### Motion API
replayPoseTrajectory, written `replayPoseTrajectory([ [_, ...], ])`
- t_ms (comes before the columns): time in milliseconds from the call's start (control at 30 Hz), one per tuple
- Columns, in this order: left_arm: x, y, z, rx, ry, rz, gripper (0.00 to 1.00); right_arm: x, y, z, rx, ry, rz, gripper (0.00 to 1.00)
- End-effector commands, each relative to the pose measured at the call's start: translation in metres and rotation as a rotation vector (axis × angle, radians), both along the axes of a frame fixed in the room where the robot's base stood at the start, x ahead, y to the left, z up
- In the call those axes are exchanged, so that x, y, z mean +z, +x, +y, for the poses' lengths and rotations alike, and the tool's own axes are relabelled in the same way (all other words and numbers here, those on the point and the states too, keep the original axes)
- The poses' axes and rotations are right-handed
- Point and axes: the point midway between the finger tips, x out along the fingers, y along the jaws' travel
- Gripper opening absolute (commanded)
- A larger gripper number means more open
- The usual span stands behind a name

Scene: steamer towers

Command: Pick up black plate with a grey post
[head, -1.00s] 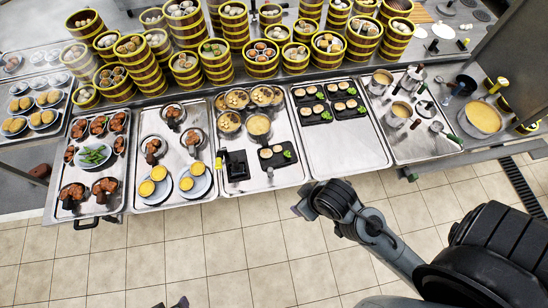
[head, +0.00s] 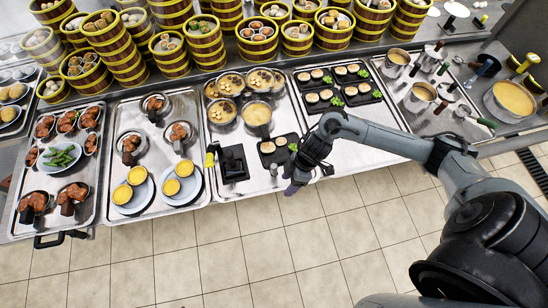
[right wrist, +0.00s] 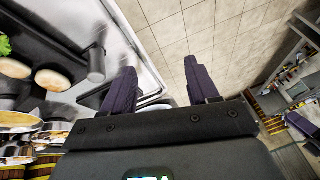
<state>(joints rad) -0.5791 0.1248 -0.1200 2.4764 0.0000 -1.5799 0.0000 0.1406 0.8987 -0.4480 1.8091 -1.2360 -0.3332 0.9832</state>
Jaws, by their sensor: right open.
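A black square plate (head: 232,163) with a dark upright post lies near the front edge of a steel tray. To its right is a black plate with pale buns and greens (head: 278,150). A short grey post (head: 273,170) stands at that plate's front side. In the right wrist view a grey post (right wrist: 96,64) shows beside a black plate with buns (right wrist: 40,45). My right gripper (head: 290,180) is at the tray's front edge, right of these plates. Its fingers are apart with nothing between them in the right wrist view (right wrist: 160,70). My left gripper is not clearly visible.
Pans with food (head: 256,114) stand behind the plates. More black bun plates (head: 322,97) lie to the right behind my right arm. Bamboo steamer towers (head: 165,50) line the back. Tiled floor (head: 250,250) lies in front of the counter.

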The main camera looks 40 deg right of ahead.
Motion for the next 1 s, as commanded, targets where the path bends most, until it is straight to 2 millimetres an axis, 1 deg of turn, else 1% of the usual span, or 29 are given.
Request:
replayPoseTrajectory([
  [33,-0.024,0.000,0.000,0.000,0.000,-0.001,0.56,-0.012,0.019,-0.023,-0.006,-0.044,-0.032,0.59],
  [100,-0.035,0.000,0.000,0.001,-0.001,-0.001,0.56,-0.007,0.038,-0.042,-0.014,-0.082,-0.072,0.59],
  [200,-0.045,0.000,-0.001,0.001,-0.002,-0.002,0.56,0.002,0.058,-0.057,-0.019,-0.113,-0.119,0.59],
  [267,-0.049,0.000,-0.001,0.001,-0.003,-0.002,0.56,0.006,0.066,-0.061,-0.022,-0.122,-0.139,0.59],
  [367,-0.052,0.000,-0.001,0.002,-0.004,-0.003,0.56,0.006,0.075,-0.060,-0.023,-0.122,-0.158,0.59],
  [700,-0.057,0.000,-0.002,0.005,-0.010,-0.005,0.56,-0.031,0.088,-0.046,-0.024,-0.120,-0.163,0.59],
  [933,-0.059,0.000,-0.002,0.006,-0.009,-0.004,0.56,-0.041,0.090,-0.043,-0.023,-0.121,-0.163,0.59],
  [1000,-0.060,0.000,-0.002,0.005,-0.009,-0.004,0.56,-0.047,0.092,-0.040,-0.024,-0.119,-0.164,0.59],
])
